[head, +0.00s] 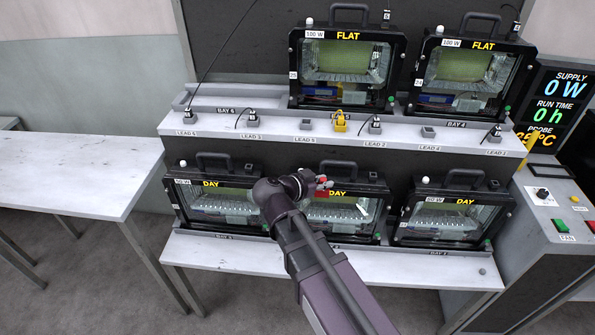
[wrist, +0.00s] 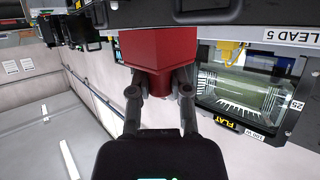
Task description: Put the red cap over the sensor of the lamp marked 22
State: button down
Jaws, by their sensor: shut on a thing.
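My gripper (wrist: 160,88) is shut on the red cap (wrist: 160,58), with one finger on each side. In the head view, my gripper (head: 318,185) and the red cap (head: 322,181) are at the top left of the lower middle lamp (head: 345,210), marked DAY. My arm covers part of that lamp. I cannot read the number 22 on any lamp. Small white knobs show at the top left of the lower left lamp (head: 215,205) and the lower right lamp (head: 450,215). I cannot tell whether the cap touches or covers anything.
Two FLAT lamps stand on the upper shelf, left (head: 348,65) and right (head: 470,72). A ledge (head: 270,124) with several lead plugs runs above the lower lamps. A control panel (head: 560,210) stands at right. A bare table (head: 70,170) is at left.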

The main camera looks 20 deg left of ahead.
jog(key=w+a, duration=0.3)
jog(key=w+a+f+b, duration=0.1)
jog(key=w+a, duration=0.2)
jog(key=w, duration=0.1)
jog(key=w+a, duration=0.3)
jog(key=w, duration=0.1)
jog(key=shift+w+a+f, duration=0.15)
jog(key=shift+a+f, duration=0.05)
jog(key=shift+a, duration=0.05)
jog(key=shift+w+a, duration=0.25)
jog(key=shift+w, duration=0.05)
jog(key=shift+w+a+f+b, duration=0.2)
jog(key=shift+f+b, duration=0.5)
jog(key=shift+b, duration=0.15)
jog(key=shift+f+b, duration=1.15)
jog(key=shift+b, duration=0.05)
jog(key=shift+f+b, duration=0.6)
jog(key=c, duration=0.6)
grip_release()
